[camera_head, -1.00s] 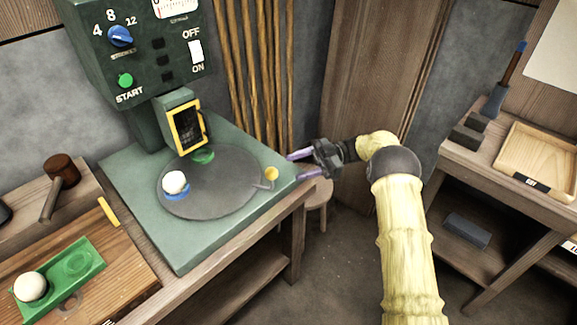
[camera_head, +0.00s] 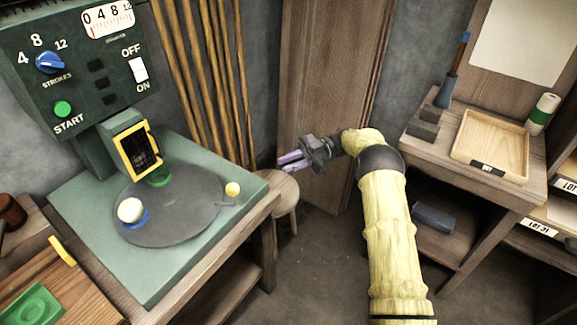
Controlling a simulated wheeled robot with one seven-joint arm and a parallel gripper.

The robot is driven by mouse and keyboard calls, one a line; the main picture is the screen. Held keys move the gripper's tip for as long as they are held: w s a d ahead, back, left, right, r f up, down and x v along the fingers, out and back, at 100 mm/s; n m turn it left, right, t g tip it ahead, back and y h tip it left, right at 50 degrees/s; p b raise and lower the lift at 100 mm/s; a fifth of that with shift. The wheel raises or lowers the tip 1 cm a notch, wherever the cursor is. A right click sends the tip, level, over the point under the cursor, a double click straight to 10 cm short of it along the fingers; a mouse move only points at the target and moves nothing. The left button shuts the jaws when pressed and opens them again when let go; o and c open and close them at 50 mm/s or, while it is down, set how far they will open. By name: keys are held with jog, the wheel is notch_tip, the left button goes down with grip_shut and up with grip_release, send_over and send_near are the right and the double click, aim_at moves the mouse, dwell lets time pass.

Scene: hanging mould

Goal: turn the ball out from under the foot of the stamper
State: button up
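The stamper is a dark green machine (camera_head: 75,60) at the left with a yellow-framed guard window (camera_head: 137,149) at its front. A green spot (camera_head: 159,177) shows on the grey round turntable (camera_head: 185,215) just below the guard. A white ball (camera_head: 130,209) sits on a blue spot at the turntable's left side, out in the open. What is behind the dark window cannot be made out.
A round wooden stool (camera_head: 283,190) stands below my gripper. Wooden poles (camera_head: 205,80) lean on the wall behind. A bench with a wooden tray (camera_head: 490,147) is at the right. A green tray (camera_head: 32,305) lies at the lower left. Floor between benches is clear.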

jog(key=w+a+r+m+t+y, duration=0.1)
jog(key=w+r+t, duration=0.1)
jog(key=t, duration=0.1)
jog(key=w+a+r+m+t+y, duration=0.1)
jog(key=w+r+m+t, duration=0.1)
jog(key=r+t, duration=0.1)
jog(key=w+a+r+m+t+y, duration=0.1)
jog(key=w+r+m+t, duration=0.1)
jog(key=r+t, duration=0.1)
jog(key=shift+w+t, duration=0.35)
jog(key=shift+t, duration=0.25)
grip_shut()
jog(key=w+d+r+m+t+h, duration=0.4)
jog(key=d+m+t+h, duration=0.2)
jog(key=m+t, duration=0.4)
jog(key=s+d+m+t+h, duration=0.2)
jog(key=d+m+h, duration=0.1)
jog(key=d+h, duration=0.25)
jog(key=s+d+f+m+g+h, duration=0.3)
jog(key=s+d+f+m+h, duration=0.2)
jog(key=s+d, duration=0.5)
jog(key=s+f+m+g, duration=0.2)
jog(key=s+f+g, duration=0.1)
jog(key=s, duration=0.9)
jog(key=s+f+m+g+h, duration=0.1)
jog(key=s+f+g, duration=0.1)
jog(key=s, duration=1)
jog(key=shift+s+d+f+m+g, duration=0.3)
jog(key=shift+s+f+m+g, duration=0.1)
jog(key=shift+g, duration=0.5)
